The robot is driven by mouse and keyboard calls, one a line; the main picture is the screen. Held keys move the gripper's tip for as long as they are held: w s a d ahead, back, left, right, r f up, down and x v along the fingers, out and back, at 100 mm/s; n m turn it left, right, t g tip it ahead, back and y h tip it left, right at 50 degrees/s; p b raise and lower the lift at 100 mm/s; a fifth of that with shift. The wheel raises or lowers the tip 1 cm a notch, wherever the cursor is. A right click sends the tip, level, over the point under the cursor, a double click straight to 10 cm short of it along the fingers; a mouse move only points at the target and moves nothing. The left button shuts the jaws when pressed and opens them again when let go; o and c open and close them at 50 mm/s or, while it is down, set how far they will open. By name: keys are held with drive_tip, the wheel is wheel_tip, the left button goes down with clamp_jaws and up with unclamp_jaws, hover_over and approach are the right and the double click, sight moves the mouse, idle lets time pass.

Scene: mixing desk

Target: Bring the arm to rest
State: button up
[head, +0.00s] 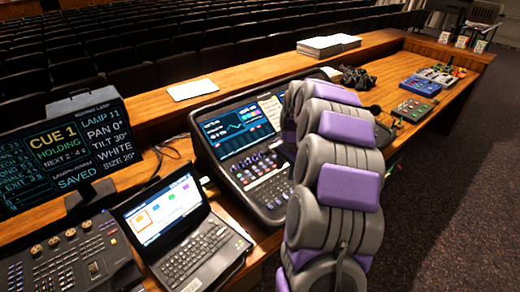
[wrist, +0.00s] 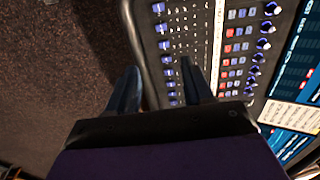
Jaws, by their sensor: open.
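My gripper (wrist: 160,76) shows in the wrist view with its two fingers apart and nothing between them. The left finger is over the carpet beside the console's edge, and the right finger is over the console's button rows. I cannot tell how high the fingers are above the console. In the head view my grey and purple arm (head: 345,180) reaches up along the right side of the mixing console (head: 240,150) and hides part of it. My gripper cannot be made out in the head view. The console also shows in the wrist view (wrist: 200,28).
A laptop (head: 185,230), a cue monitor (head: 65,150) and a button panel (head: 70,255) stand left of the console. Papers (head: 328,45), a dark bundle (head: 355,78) and small devices (head: 418,86) lie farther along the desk. Open carpet (head: 450,190) is at right.

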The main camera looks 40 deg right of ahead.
drive_tip(key=s+a+r+n, duration=0.2)
drive_tip(key=s+a+n, duration=0.1)
drive_tip(key=a, duration=0.4)
drive_tip(key=s+a+r+n+g, duration=0.1)
drive_tip(key=s+a+r+n, duration=0.2)
drive_tip(key=a, duration=0.5)
drive_tip(key=s+a+r+n, duration=0.2)
drive_tip(key=s+a+n, duration=0.15)
drive_tip(key=a, duration=0.35)
drive_tip(key=s+a+n+g, duration=0.1)
drive_tip(key=s+a+n, duration=0.2)
drive_tip(key=s, duration=0.7)
drive_tip(key=s+a+f+n+g, duration=0.1)
drive_tip(key=s+a+n, duration=0.3)
drive_tip(key=s, duration=0.7)
drive_tip(key=a, duration=0.2)
drive_tip(key=shift+s+a, duration=0.3)
drive_tip(key=shift+a, duration=0.1)
drive_tip(key=shift+n, duration=0.25)
